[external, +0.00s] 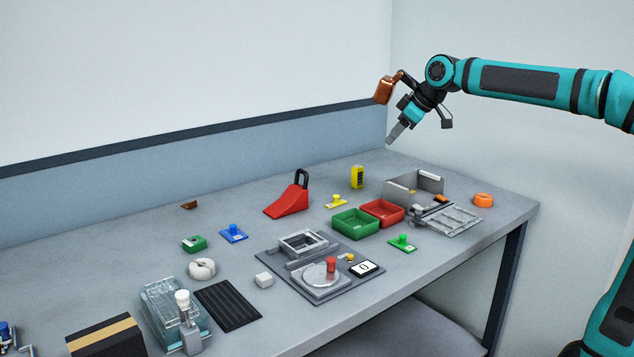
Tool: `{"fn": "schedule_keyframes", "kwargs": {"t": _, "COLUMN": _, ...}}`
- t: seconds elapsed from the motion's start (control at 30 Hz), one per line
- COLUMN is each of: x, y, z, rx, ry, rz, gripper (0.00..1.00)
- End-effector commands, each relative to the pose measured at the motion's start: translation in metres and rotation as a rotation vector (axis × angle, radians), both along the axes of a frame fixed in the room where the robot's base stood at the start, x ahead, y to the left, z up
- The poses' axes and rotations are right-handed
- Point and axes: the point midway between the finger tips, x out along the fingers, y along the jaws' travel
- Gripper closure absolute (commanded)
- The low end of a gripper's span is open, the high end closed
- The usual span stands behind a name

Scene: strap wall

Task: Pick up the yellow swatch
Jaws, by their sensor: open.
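The yellow swatch (336,203) looks like a small flat plate with a knob on top. It lies on the grey table, behind the green bin and to the right of the red wedge. My gripper (391,141) is high above the back right of the table, pointing down and to the left. It is open and well apart from the swatch, with nothing seen between its fingers. The fingers are small in this view.
A yellow block (357,177) stands just behind the swatch. A red wedge (287,200), a green bin (354,228), a red bin (382,213) and a grey open box (427,182) surround it. Similar blue (233,234) and green (403,243) knobbed plates lie nearby.

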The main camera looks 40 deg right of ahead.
Motion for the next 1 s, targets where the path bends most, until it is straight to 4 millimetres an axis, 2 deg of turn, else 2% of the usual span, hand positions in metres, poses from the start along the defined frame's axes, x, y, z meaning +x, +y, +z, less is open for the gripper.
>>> {"fn": "schedule_keyframes", "kwargs": {"t": 0.03, "x": 0.014, "y": 0.003, "z": -0.006, "rx": -0.006, "ry": 0.033, "rz": 0.025, "gripper": 0.57}}
{"fn": "schedule_keyframes", "kwargs": {"t": 0.2, "x": 0.051, "y": 0.015, "z": -0.024, "rx": -0.019, "ry": 0.142, "rz": 0.123, "gripper": 0.57}}
{"fn": "schedule_keyframes", "kwargs": {"t": 0.4, "x": 0.082, "y": 0.026, "z": -0.041, "rx": -0.026, "ry": 0.237, "rz": 0.222, "gripper": 0.57}}
{"fn": "schedule_keyframes", "kwargs": {"t": 0.67, "x": 0.095, "y": 0.032, "z": -0.053, "rx": -0.027, "ry": 0.279, "rz": 0.268, "gripper": 0.57}}
{"fn": "schedule_keyframes", "kwargs": {"t": 1.0, "x": 0.110, "y": 0.046, "z": -0.105, "rx": -0.026, "ry": 0.281, "rz": 0.268, "gripper": 0.57}}
